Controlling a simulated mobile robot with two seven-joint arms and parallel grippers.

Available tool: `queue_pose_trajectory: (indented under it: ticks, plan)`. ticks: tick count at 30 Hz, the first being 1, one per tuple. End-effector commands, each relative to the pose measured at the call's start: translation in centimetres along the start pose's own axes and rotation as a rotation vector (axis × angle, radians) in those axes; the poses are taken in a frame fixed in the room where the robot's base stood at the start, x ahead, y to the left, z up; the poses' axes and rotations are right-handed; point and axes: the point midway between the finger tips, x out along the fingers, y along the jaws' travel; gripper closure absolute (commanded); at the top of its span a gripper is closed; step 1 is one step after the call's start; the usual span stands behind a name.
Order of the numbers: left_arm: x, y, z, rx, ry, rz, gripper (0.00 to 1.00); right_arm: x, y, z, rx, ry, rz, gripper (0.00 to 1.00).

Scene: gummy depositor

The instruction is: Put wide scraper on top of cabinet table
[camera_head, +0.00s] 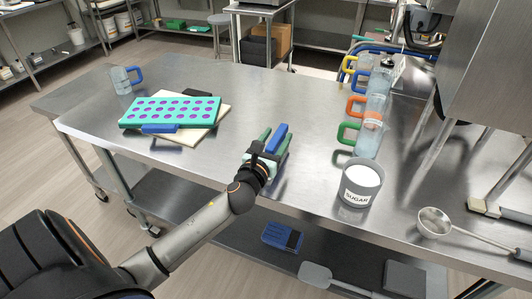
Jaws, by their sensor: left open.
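My left gripper (273,147) is over the near part of the steel table, open, with its green fingers pointing away from me. A blue bar-shaped piece (277,137) lies between the fingers, with a gap showing on each side. It looks like the handle of a scraper, but its near end is hidden by the gripper, so I cannot tell its width. Another blue piece (160,128) sticks out at the near edge of the teal mold. I cannot tell which surface is the cabinet table. My right gripper is not in view.
A teal mold (133,115) rests on a pale board (221,101) at the left. A sugar container (359,184), a metal ladle (437,222) and several pitchers with coloured handles (369,138) stand or lie at the right. The table's middle (230,80) is clear. A lower shelf holds a blue box (282,237).

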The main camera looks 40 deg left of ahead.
Motion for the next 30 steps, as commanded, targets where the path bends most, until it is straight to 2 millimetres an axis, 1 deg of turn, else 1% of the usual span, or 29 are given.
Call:
queue_pose_trajectory:
  ticks: [1,3,9,12,15,21,30]
  plan:
    - [-1.0,0.0,-0.1,0.000,0.002,-0.001,0.42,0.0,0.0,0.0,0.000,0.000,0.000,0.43]
    - [-2.4,0.0,-0.1,0.000,0.002,-0.002,0.42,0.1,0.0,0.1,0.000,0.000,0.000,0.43]
    - [-6.3,0.0,-0.2,0.000,0.002,-0.002,0.42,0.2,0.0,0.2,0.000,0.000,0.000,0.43]
    - [-7.9,0.0,-0.1,0.000,0.002,0.000,0.42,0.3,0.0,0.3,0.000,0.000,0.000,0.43]
    - [-9.0,0.0,-0.1,-0.001,0.000,0.000,0.42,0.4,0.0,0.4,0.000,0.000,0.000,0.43]
    - [-10.2,0.0,0.0,-0.001,-0.001,0.000,0.42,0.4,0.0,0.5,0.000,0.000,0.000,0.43]
    - [-10.3,0.0,0.1,0.000,-0.002,0.000,0.42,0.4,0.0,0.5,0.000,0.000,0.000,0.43]
